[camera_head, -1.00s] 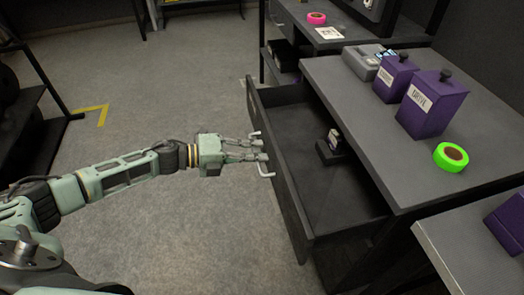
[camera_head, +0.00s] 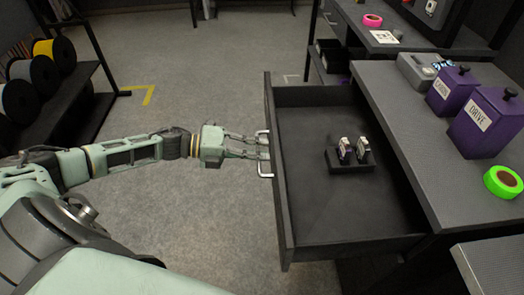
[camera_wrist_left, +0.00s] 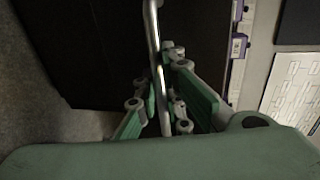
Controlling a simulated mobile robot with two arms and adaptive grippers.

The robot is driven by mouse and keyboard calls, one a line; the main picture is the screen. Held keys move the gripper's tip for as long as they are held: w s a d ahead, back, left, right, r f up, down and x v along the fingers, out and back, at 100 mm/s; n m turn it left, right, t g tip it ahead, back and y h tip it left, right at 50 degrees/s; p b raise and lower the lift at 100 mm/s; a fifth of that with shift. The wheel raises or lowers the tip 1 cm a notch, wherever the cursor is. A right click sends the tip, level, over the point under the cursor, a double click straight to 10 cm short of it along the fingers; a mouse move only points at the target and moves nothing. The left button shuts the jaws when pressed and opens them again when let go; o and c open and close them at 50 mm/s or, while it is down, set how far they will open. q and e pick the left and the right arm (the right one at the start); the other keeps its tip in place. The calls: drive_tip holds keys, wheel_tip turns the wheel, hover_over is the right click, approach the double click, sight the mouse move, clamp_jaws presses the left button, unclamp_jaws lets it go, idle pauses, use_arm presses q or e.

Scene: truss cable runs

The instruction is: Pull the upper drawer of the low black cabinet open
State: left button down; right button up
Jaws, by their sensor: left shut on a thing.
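The upper drawer (camera_head: 300,225) of the low black cabinet (camera_head: 400,110) stands well open, with its inside in view. A small black holder (camera_head: 350,167) with two small pale-topped items lies in the drawer. The drawer's silver bar handle (camera_head: 261,168) is on its front face. My left gripper (camera_head: 262,150) is shut on this handle. In the left wrist view the handle (camera_wrist_left: 152,40) runs between the fingers (camera_wrist_left: 165,95). My right gripper does not show.
Two purple boxes, one labelled DRIVE (camera_head: 485,122), a grey device (camera_head: 425,70) and a green tape roll (camera_head: 503,181) are on the cabinet top. A rack with spools (camera_head: 55,75) stands at the left. The floor (camera_head: 190,95) between is clear.

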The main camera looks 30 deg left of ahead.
use_arm(q)
drive_tip(key=c, duration=2.1)
unclamp_jaws()
drive_tip(key=v, duration=1.2)
